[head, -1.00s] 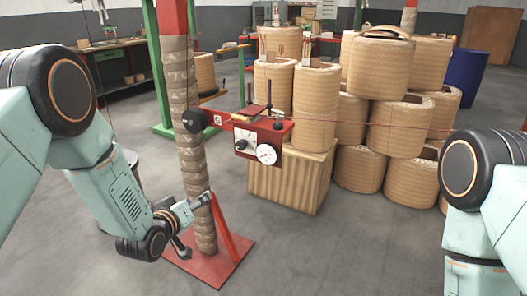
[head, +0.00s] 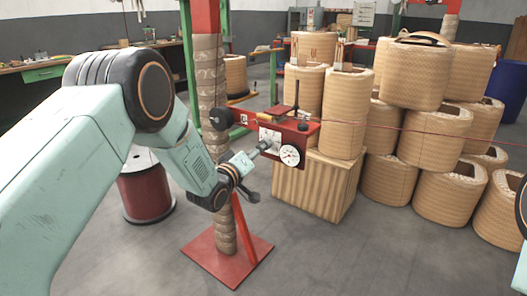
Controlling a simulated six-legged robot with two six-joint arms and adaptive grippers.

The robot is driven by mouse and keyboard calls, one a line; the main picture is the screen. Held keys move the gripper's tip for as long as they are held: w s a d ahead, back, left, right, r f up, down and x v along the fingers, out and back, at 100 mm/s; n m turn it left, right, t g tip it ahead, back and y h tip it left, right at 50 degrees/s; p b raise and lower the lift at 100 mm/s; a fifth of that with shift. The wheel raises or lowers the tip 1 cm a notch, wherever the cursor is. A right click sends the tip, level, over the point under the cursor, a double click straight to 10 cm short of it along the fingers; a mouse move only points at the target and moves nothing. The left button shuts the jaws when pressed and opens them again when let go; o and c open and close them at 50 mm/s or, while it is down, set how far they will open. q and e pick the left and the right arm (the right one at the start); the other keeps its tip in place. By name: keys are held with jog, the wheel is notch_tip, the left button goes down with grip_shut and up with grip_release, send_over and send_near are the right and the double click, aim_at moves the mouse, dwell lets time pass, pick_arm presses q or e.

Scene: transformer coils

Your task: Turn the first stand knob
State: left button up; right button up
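The stand has a cloth-wrapped column (head: 208,80) on a red base plate (head: 215,262). A red box (head: 297,130) on its side carries a round white gauge (head: 290,156) and, left of it, a pale plate (head: 271,135) where the knob sits. My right gripper is out of view.
A striped wooden crate (head: 318,190) stands behind the box, with woven coils (head: 415,75) stacked to the right. A red wire runs rightward from the box. A red spool (head: 146,193) stands on the left. The front floor is clear.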

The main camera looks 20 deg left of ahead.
pick_arm(q)
jog(key=shift+w+d+b, duration=0.15)
jog(key=shift+w+d, duration=0.05)
jog(key=shift+w, duration=0.45)
jog(key=shift+w+d+b, duration=0.15)
jog(key=shift+w, duration=0.45)
jog(key=c, duration=0.3)
grip_shut()
